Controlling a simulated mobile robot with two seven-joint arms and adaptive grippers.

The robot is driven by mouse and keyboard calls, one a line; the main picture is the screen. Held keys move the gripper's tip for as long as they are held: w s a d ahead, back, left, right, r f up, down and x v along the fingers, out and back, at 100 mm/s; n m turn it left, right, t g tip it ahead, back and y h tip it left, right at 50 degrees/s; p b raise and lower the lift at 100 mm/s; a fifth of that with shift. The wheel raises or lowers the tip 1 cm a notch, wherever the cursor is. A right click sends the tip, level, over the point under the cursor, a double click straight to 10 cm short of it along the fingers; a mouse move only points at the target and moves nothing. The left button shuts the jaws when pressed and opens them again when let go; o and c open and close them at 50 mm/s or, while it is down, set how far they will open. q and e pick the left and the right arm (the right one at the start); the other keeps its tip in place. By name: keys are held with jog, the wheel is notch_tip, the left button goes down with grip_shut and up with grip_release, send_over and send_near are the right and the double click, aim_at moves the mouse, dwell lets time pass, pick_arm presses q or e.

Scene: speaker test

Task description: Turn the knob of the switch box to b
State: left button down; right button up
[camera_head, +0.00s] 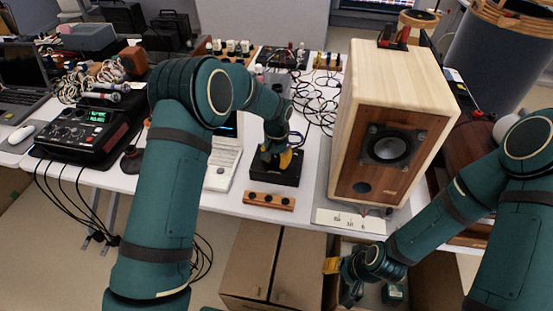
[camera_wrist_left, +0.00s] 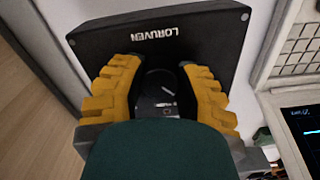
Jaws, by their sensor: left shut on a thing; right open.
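The switch box is a black box (camera_head: 262,172) on the white table, left of the wooden speaker. It fills the upper part of the left wrist view (camera_wrist_left: 225,35), with LORUVEN printed on its top. My left gripper (camera_head: 284,158) is over the box. In the left wrist view its yellow fingers (camera_wrist_left: 160,75) stand on both sides of the dark knob (camera_wrist_left: 158,95) and are shut on it. The position letters and where the knob points cannot be read. My right gripper (camera_head: 345,278) is open and empty, low in front of the table.
A large wooden speaker (camera_head: 425,105) stands right of the box. A wooden strip with dark knobs (camera_head: 268,200) lies at the table's front edge. A white keyboard-like device (camera_head: 222,165) is close on the left. Cardboard boxes (camera_head: 275,262) stand below the table.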

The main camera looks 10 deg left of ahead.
aim_at(276, 159)
pick_arm(q)
jog(key=m+p, duration=0.1)
jog(key=m, duration=0.3)
jog(key=shift+f+m+p, duration=0.1)
jog(key=shift+m+p, duration=0.2)
jog(key=shift+m, duration=1.9)
jog(key=c, duration=0.6)
grip_release()
jog(key=shift+a, duration=0.1)
notch_tip(276, 159, up, 12)
